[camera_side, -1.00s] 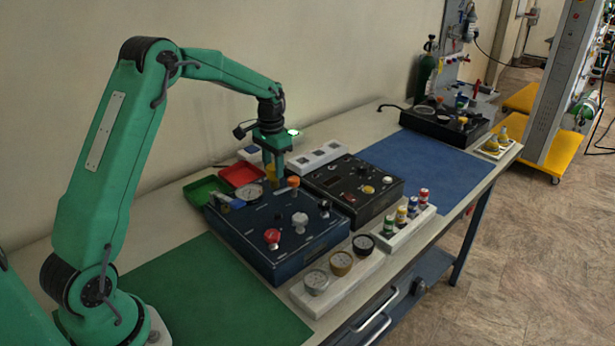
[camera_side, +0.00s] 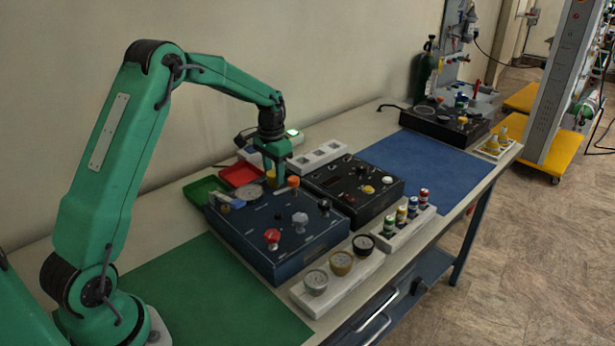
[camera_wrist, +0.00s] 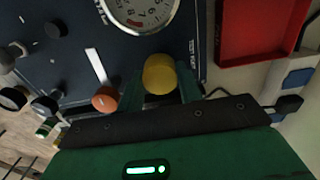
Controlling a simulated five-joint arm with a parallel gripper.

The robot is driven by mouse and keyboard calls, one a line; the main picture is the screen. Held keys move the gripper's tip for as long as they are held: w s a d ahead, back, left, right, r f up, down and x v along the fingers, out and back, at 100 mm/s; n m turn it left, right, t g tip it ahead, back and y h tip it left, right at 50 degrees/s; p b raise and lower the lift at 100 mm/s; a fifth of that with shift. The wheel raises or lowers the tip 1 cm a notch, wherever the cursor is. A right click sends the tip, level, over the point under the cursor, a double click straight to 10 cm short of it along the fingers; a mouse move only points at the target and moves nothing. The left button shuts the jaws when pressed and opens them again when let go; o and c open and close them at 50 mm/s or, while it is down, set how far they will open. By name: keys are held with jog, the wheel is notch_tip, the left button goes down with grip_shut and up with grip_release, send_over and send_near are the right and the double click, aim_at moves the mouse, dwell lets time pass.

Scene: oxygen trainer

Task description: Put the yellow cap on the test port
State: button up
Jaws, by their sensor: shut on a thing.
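The yellow cap (camera_wrist: 159,74) sits between the two fingers of my gripper (camera_wrist: 160,90) in the wrist view, and the gripper is shut on it. In the side view the yellow cap (camera_side: 271,176) shows partly behind the fingers of my gripper (camera_side: 277,180), low over the back edge of the dark blue panel (camera_side: 245,238). I cannot tell whether the cap touches the panel. The test port cannot be made out; the cap and fingers may hide it.
An orange knob (camera_wrist: 105,98) stands close left of the cap in the wrist view, and a round gauge (camera_wrist: 140,14) lies just above it. A red tray (camera_side: 241,174) and a green tray (camera_side: 204,190) lie behind the panel. A black panel (camera_side: 352,190) stands to the right.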

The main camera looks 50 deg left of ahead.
jog(key=shift+f, duration=0.55)
jog(key=o, duration=1)
jog(key=shift+o, duration=0.2)
jog(key=shift+r, duration=0.1)
